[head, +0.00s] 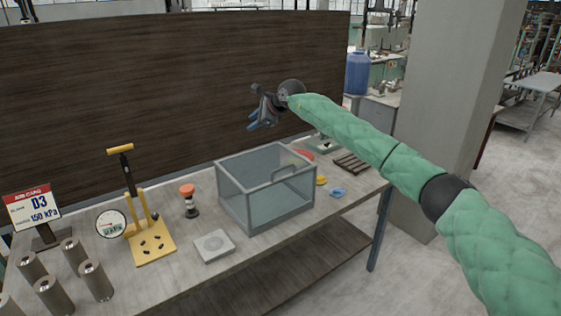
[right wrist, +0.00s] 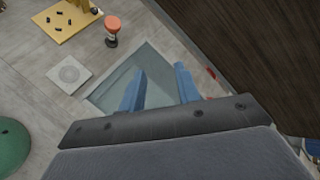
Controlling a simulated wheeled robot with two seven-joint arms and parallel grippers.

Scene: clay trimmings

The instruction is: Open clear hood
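The clear hood (head: 262,205) is a see-through box with grey edges on the workbench. It appears shut, and a grey bar handle (head: 293,172) shows along its upper front right side. My right gripper (head: 257,121) is in the air above and behind the hood, apart from it, with blue fingers. In the right wrist view the two fingers of my right gripper (right wrist: 160,70) are spread with nothing held between them. The hood (right wrist: 108,97) lies below them there, partly hidden by the fingers and gripper body. My left gripper is not in view.
On the workbench (head: 190,285), left of the hood, are a grey plate (head: 213,246), an orange-topped post (head: 188,200), a yellow lever stand (head: 150,240), a gauge (head: 110,224), a sign (head: 32,207) and several metal cylinders (head: 95,281). A dark panel (head: 150,80) stands behind.

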